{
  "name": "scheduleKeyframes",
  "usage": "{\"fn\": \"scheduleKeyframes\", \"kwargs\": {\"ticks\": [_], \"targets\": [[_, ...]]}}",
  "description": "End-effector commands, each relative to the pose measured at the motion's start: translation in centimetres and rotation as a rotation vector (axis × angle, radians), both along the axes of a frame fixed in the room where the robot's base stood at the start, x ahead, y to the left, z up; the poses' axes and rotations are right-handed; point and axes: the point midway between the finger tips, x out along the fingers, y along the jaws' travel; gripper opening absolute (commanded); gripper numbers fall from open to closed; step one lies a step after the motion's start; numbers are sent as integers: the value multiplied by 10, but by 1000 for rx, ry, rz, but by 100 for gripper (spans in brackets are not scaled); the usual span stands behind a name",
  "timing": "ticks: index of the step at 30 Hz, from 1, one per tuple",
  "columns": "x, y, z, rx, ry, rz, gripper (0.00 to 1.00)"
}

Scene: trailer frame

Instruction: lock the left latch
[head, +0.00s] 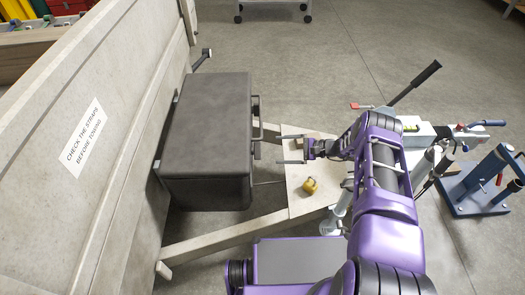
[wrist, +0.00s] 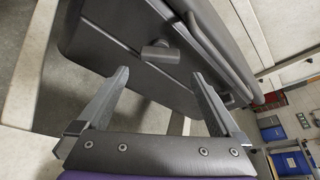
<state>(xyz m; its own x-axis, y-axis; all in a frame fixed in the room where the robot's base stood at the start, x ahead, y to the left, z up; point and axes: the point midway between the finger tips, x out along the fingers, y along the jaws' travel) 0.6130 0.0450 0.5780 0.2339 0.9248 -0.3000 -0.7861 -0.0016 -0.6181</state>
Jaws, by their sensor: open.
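A dark grey box (head: 205,145) with a closed lid sits on the trailer frame. Dark fittings stick out of its front face: one beside the far part (head: 256,104) and one nearer me (head: 257,150). I cannot tell for sure which is the left latch. My gripper (head: 280,150) is open and empty, its two fingers pointing at the box front, level with the nearer fitting and a little apart from it. In the wrist view the box front (wrist: 105,45) fills the upper middle. A block-like latch part (wrist: 160,52) shows beyond the fingertips, between them; another (wrist: 228,100) is partly behind the right finger.
A pale plate (head: 303,205) under my gripper carries a yellow padlock (head: 310,186). A tall trailer side panel (head: 90,150) with a label stands at left. A lever (head: 415,82) and a blue-based stand (head: 480,185) are at right. Open floor lies behind the box.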

Motion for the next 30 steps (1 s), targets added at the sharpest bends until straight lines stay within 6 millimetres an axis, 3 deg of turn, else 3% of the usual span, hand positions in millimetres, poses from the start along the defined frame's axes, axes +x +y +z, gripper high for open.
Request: {"fn": "scheduleKeyframes", "kwargs": {"ticks": [6,12,25,30], "targets": [[10,45,-15,-1,-1,4,100],[17,70,-24,-1,0,2,100],[20,79,-26,-1,0,0,100],[20,79,-26,-1,0,1,71]]}}
